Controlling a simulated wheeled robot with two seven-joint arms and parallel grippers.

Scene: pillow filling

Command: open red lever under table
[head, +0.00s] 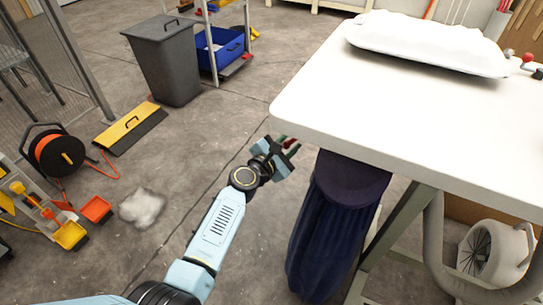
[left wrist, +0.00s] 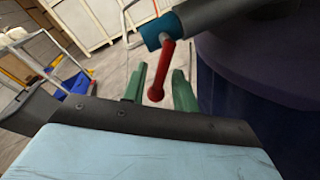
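The red lever (left wrist: 161,75) hangs from a teal fitting on a grey pipe in the left wrist view, beside a dark blue bag. My left gripper (left wrist: 158,88) is open, with one green finger on each side of the lever. Whether a finger touches the lever cannot be told. In the head view my left gripper (head: 287,146) is at the near left corner of the white table (head: 390,128), beside the top of the dark blue bag (head: 335,225). A bit of red shows between its fingers there. My right gripper is not in view.
A white pillow (head: 428,44) lies on the table, with small red and black knobs (head: 528,60) at its right. A grey bin (head: 165,58), a cable reel (head: 60,152) and a white fluff clump (head: 142,207) stand or lie on the left floor.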

